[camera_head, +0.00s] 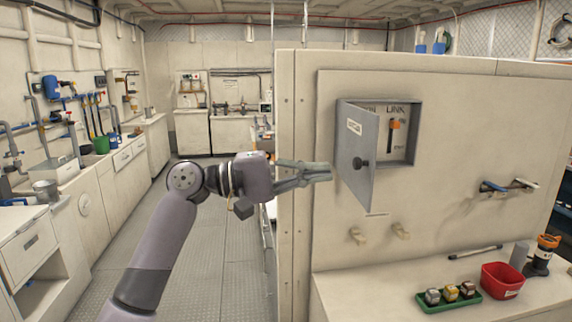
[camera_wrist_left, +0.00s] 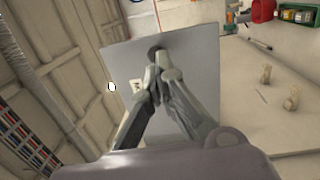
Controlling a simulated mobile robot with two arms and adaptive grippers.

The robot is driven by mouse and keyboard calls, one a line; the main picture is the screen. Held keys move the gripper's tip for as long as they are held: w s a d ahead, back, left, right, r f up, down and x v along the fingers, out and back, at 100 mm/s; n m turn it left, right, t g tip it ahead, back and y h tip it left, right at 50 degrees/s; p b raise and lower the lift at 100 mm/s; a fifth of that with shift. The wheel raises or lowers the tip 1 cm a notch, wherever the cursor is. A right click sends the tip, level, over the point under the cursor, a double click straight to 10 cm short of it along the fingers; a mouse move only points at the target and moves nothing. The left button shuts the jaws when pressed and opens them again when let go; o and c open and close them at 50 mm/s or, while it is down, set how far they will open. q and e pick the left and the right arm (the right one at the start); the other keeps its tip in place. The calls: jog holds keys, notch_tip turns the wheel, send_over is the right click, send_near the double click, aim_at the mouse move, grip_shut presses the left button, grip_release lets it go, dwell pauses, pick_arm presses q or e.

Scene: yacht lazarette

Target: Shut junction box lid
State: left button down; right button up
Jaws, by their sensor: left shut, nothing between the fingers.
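The junction box (camera_head: 411,140) is set in the cream panel, and its grey lid (camera_head: 354,140) stands open, hinged at the left and swung out. The lid has a dark round knob (camera_head: 360,163) and a small white label. Inside, an orange-handled switch (camera_head: 394,135) shows under the word LINK. My left gripper (camera_head: 329,172) is shut and empty, just left of the lid. In the left wrist view, the fingertips (camera_wrist_left: 165,72) point at the lid's face (camera_wrist_left: 195,55), close to the knob (camera_wrist_left: 156,51). I cannot tell whether they touch it. My right gripper is not in view.
Below the panel, a ledge (camera_head: 400,308) holds a green tray (camera_head: 450,301) of small blocks, a red bin (camera_head: 502,280) and a black-and-orange torch (camera_head: 543,255). Two pegs (camera_head: 358,236) and two handles (camera_head: 507,186) stick out of the panel. The aisle floor (camera_head: 225,215) at left is clear.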

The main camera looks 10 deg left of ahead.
aim_at(354, 166)
pick_arm(q)
jog(key=p+x, duration=0.1)
jog(key=x, duration=0.2)
jog(key=shift+w+d+r, duration=0.1)
jog(key=shift+w+d, duration=0.05)
jog(key=shift+d, duration=0.45)
